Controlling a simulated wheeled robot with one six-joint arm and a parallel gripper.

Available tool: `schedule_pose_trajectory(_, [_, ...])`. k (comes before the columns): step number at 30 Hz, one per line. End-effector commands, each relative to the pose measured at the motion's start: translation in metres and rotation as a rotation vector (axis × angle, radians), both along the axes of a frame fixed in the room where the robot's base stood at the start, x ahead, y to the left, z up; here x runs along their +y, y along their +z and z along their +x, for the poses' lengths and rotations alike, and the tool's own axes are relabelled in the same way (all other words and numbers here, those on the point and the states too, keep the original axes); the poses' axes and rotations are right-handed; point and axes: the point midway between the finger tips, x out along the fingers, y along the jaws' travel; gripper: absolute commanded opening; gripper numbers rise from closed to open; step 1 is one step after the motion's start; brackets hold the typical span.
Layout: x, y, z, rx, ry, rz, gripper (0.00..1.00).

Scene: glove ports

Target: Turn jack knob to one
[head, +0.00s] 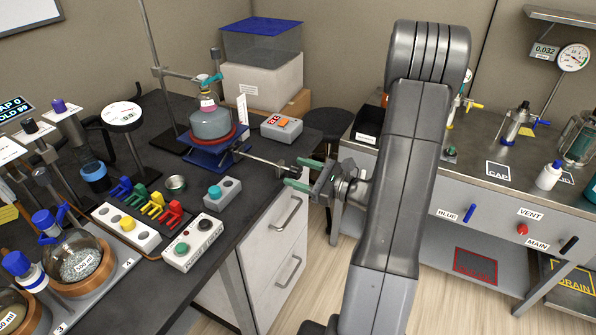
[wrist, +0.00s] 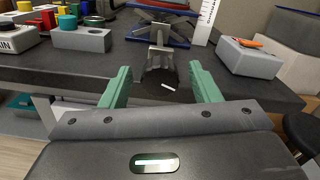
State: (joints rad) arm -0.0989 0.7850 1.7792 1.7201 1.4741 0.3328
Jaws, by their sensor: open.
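The blue lab jack (head: 212,158) stands on the dark bench and carries a red-rimmed round flask (head: 211,123). A thin rod runs from the jack toward my gripper. In the wrist view, the dark round jack knob (wrist: 180,80) has a short white mark and sits at the end of a grey bracket or shaft (wrist: 157,55). A white scale strip (wrist: 206,18) stands beside the jack; its markings are too small to read. My gripper (wrist: 160,72) is open, with one green finger on each side of the knob, apparently not touching it. In the head view, my gripper (head: 297,173) is at the bench's right edge.
A grey box with an orange switch (head: 281,127) stands right of the jack. A box with a teal button (head: 222,190) and other apparatus are to the left. Drawers (head: 278,237) are below the bench edge; a stool (head: 331,124) stands behind.

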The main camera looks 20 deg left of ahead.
Motion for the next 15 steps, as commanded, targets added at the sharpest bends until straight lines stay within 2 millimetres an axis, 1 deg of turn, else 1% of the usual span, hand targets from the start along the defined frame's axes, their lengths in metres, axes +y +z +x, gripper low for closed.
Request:
schedule_pose_trajectory(1, [0.0039,0.0002,-0.0002,0.0,0.002,0.0,0.56])
schedule_pose_trajectory(4, [0.0074,0.0001,0.0003,0.0,0.001,0.0,0.56])
schedule_pose_trajectory(12, [0.0081,0.0001,0.0006,-0.001,0.0,0.0,0.56])
schedule_pose_trajectory(14, [0.0081,0.0001,0.0006,-0.001,0.0,0.0,0.45])
schedule_pose_trajectory(15, [0.0081,0.0001,0.0006,-0.001,0.0,0.0,0.37])
